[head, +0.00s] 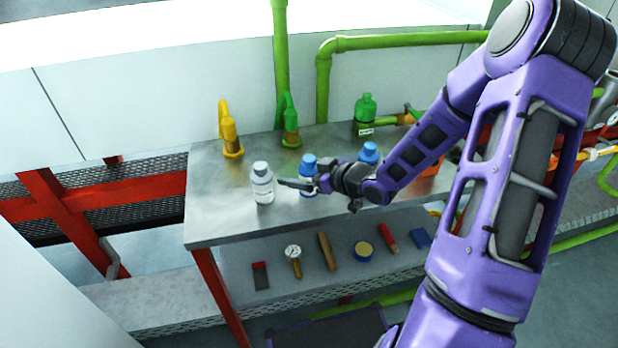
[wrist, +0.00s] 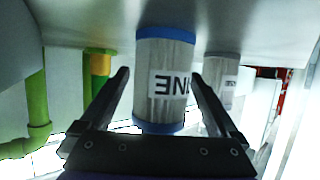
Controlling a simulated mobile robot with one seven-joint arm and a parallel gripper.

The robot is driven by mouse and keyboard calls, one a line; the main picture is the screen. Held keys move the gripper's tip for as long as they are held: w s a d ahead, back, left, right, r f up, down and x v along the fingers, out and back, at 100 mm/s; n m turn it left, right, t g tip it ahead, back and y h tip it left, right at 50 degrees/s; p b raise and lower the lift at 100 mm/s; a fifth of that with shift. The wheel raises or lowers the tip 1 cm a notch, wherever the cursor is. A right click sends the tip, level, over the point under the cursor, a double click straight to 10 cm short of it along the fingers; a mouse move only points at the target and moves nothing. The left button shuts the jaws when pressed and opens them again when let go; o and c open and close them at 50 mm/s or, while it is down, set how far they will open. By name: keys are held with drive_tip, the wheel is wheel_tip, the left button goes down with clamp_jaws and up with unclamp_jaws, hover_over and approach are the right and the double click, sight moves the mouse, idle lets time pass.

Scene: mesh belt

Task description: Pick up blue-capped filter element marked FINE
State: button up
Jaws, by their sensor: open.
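The blue-capped filter element (wrist: 165,52) stands ahead of my gripper in the wrist view. Its pale pleated body has blue end caps and a white label, upside down and partly hidden by the right finger, with letters that fit FINE. My gripper (wrist: 160,73) is open, with one finger to each side of it in the picture; I cannot tell whether they touch it. In the head view my gripper (head: 300,184) is low at the middle blue-capped element (head: 309,161), which seems to be the same one and is partly hidden by the gripper.
A grey-capped element (head: 262,184) stands just left of my gripper and shows in the wrist view (wrist: 222,72). Another blue-capped element (head: 369,152) stands to the right, near my arm. Yellow (head: 230,130) and green (head: 290,125) fittings stand at the metal table's (head: 222,205) back.

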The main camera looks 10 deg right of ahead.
drive_tip(key=shift+c, duration=0.3)
clamp_jaws()
drive_tip(key=shift+r, duration=0.1)
